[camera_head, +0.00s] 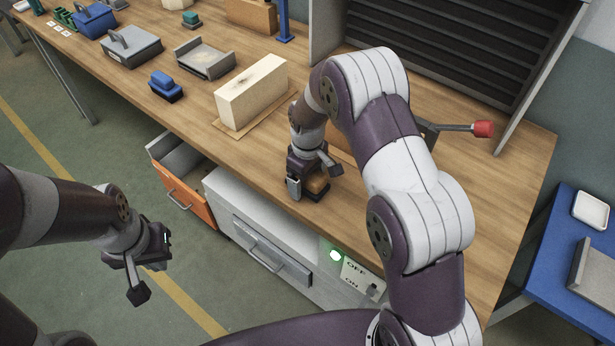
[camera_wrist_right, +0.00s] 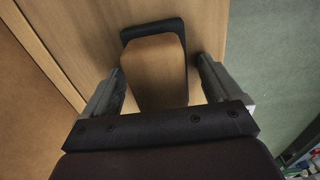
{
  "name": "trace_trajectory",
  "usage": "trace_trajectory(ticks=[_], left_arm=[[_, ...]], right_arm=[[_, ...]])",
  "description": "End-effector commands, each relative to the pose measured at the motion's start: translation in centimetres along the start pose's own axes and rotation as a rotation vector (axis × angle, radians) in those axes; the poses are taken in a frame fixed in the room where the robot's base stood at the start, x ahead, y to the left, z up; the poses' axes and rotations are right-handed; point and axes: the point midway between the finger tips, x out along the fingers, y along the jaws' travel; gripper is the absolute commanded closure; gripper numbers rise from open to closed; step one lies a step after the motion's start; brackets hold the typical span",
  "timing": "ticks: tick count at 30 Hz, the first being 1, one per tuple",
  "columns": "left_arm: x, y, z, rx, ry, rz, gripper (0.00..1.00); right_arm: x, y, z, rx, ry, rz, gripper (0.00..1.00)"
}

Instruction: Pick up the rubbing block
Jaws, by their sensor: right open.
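The rubbing block (camera_head: 318,186), apparently the small tan block with a black rim, sits near the front edge of the workbench. In the right wrist view the block (camera_wrist_right: 158,72) lies between the fingers, its black rim curving around the far end. My right gripper (camera_head: 312,176) is open and points down over it, one finger on each side. In the wrist view a gap shows on both sides of the block. The gripper partly hides the block in the head view. My left gripper (camera_head: 150,264) hangs open and empty in front of the bench.
A large pale block (camera_head: 252,92) stands left of my right gripper. A blue-topped block (camera_head: 166,86), a grey tray (camera_head: 205,60) and a lidded box (camera_head: 133,46) lie further left. A red-ended handle (camera_head: 483,129) juts out at right. An orange drawer (camera_head: 184,197) stands open below.

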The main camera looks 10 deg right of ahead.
Motion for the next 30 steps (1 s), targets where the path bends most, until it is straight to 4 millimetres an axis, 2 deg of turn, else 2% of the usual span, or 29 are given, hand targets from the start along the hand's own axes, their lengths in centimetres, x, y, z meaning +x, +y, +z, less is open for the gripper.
trace_trajectory(ticks=[1, 2, 3, 8, 17, 20, 25, 30], left_arm=[[0.0, 0.0, 0.0, 0.0, 0.0, 0.0, 1.0], [0.0, 0.0, 0.0, 0.0, 0.0, 0.0, 1.0], [0.0, 0.0, 0.0, 0.0, 0.0, 0.0, 1.0], [0.0, 0.0, 0.0, 0.0, 0.0, 0.0, 1.0], [0.1, 0.0, 0.0, 0.0, 0.0, 0.0, 1.0], [0.2, 0.0, 0.0, 0.0, 0.0, 0.0, 1.0], [0.8, 0.0, 0.1, 0.0, 0.0, 0.0, 1.0], [1.3, 0.0, 0.2, 0.0, 0.0, 0.0, 1.0]], right_arm=[[0.0, 0.0, 0.0, 0.0, 0.0, 0.0, 0.08], [0.0, 0.0, 0.0, 0.0, 0.0, 0.0, 0.15], [0.0, 0.0, 0.0, 0.0, 0.0, 0.0, 0.28], [0.0, 0.0, 0.0, 0.0, 0.0, 0.0, 0.8], [-0.3, 0.0, -0.1, 0.0, 0.002, 0.001, 0.8], [-1.2, 0.1, -0.1, 0.0, 0.003, 0.002, 0.8], [-4.0, 0.1, -0.1, 0.0, 0.005, 0.003, 0.8], [-6.3, 0.3, 3.6, 0.004, 0.004, 0.003, 0.8]])
